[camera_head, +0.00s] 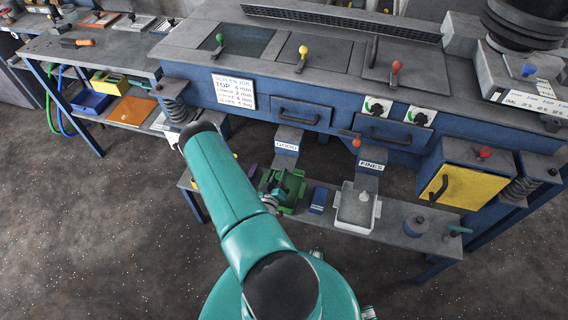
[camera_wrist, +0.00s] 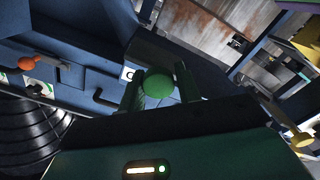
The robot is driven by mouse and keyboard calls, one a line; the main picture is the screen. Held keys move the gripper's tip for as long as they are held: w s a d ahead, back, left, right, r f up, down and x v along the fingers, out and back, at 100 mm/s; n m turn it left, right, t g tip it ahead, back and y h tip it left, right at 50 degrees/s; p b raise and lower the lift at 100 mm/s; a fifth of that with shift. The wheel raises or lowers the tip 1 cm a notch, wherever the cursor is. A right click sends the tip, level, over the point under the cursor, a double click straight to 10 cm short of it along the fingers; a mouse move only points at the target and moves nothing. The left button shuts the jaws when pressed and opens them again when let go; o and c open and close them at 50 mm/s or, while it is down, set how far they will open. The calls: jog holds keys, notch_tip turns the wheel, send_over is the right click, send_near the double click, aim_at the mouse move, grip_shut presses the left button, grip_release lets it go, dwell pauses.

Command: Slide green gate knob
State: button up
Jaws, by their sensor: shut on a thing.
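The green gate knob (camera_wrist: 158,86) is a round green ball in the middle of the wrist view. My gripper (camera_wrist: 160,78) has its two dark green fingers on either side of it and is shut on it. In the head view my teal arm blocks the view of the gripper and of this knob. The white GOOD label (camera_head: 287,147) shows on a chute at the front of the blue machine, just right of my arm.
An orange knob (camera_head: 356,142) sits by the FINES chute (camera_head: 371,165). Another green-topped lever (camera_head: 219,39) stands on the machine's top. A low bench (camera_head: 402,211) below holds a green fixture (camera_head: 287,188), a blue block (camera_head: 318,200) and a white tray (camera_head: 375,209).

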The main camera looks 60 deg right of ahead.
jog(key=o, duration=0.9)
jog(key=shift+s+a, duration=0.25)
jog(key=shift+a, duration=1.25)
jog(key=shift+s+a, duration=0.2)
jog(key=shift+a, duration=1.25)
jog(key=shift+w, duration=0.1)
